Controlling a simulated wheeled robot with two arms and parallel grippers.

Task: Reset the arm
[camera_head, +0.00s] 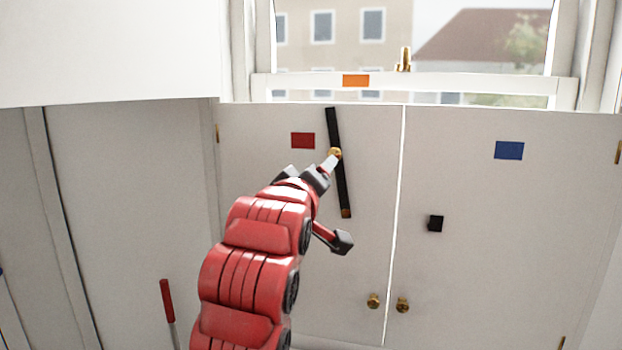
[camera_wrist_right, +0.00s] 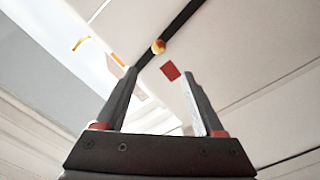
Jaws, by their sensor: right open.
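My right arm reaches up from the bottom in the head view, with its right gripper (camera_head: 336,203) in front of the left white cabinet door (camera_head: 270,260). The gripper is open, and nothing shows between its fingers in the right wrist view (camera_wrist_right: 159,76). My left gripper is not in view.
The right door (camera_head: 500,250) has a small black block (camera_head: 435,223) and a blue patch (camera_head: 509,150). A red patch (camera_head: 303,140) is on the left door. Brass knobs (camera_head: 373,300) sit low near the seam. A window (camera_head: 480,45) with an orange patch (camera_head: 356,81) is above.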

